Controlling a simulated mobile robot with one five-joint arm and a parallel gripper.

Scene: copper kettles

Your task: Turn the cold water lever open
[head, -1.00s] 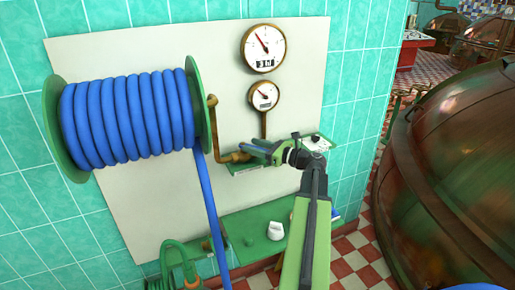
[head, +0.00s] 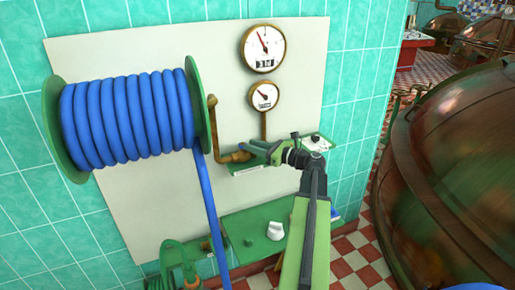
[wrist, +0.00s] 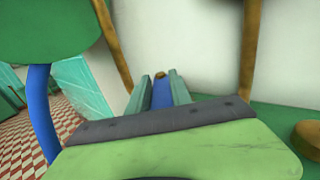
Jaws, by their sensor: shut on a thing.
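The cold water lever (wrist: 162,94) is a narrow blue bar seen between my two green fingers in the wrist view. My gripper (wrist: 160,92) is shut on it, with one finger along each side. In the head view my gripper (head: 258,149) is at the brass pipe fitting (head: 236,156) above the small green shelf, right of the hose reel. The fingers hide most of the lever there, so its exact angle is hard to tell.
A reel of blue hose (head: 128,122) hangs left of my gripper, its hose running down. Two round gauges (head: 263,48) are on the white panel above. A lower green shelf (head: 250,240) holds a white object (head: 275,230). A large copper kettle (head: 455,175) stands right.

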